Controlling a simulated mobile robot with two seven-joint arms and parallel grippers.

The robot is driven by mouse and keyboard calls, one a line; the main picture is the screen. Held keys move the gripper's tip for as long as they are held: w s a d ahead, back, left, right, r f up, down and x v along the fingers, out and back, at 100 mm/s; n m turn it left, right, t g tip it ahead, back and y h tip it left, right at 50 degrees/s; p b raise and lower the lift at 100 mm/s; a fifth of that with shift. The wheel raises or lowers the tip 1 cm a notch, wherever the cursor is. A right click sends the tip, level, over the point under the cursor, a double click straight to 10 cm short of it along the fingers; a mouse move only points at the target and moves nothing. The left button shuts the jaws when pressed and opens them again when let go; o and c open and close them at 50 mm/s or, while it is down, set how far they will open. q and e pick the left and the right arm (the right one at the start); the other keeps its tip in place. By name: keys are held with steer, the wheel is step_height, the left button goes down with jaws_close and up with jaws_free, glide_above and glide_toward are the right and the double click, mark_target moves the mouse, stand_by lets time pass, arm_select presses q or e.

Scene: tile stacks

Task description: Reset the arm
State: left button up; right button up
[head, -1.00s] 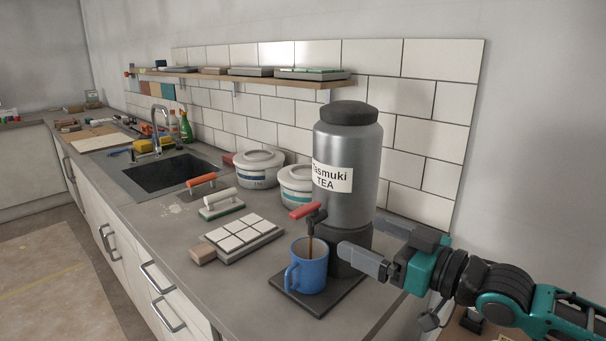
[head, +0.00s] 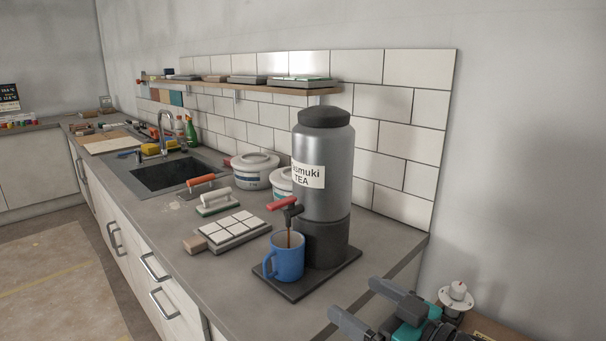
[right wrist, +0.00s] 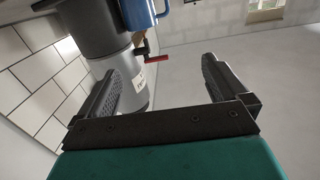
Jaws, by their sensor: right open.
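My right gripper (head: 368,304) is at the lower right of the head view, past the counter's front edge and apart from the tea urn. Its fingers are spread and empty; the right wrist view shows the gripper (right wrist: 158,85) with a clear gap between them. The steel tea urn (head: 322,160) stands on a dark mat (head: 340,273) with its red-handled tap (head: 283,203) over a blue mug (head: 287,257). Brown liquid runs from the tap into the mug. In the right wrist view the urn and mug (right wrist: 138,12) appear upside down. My left gripper is not in view.
A tile board (head: 235,228), a white-handled float (head: 216,203) and white tubs (head: 254,170) stand left of the urn. A sink (head: 165,175) is farther back.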

steer(key=s+d+f+m+g+h, duration=0.1)
steer(key=s+d+f+h, duration=0.3)
steer(key=s+f, duration=0.5)
steer(key=s+d+f+m+g+h, duration=0.1)
steer(key=s+d+f+m+h, duration=0.3)
steer(key=s+f, duration=0.5)
step_height(320, 180, down, 7)
steer(key=shift+f+m+h, duration=0.15)
steer(key=shift+m+h, duration=0.15)
steer(key=shift+h, duration=0.7)
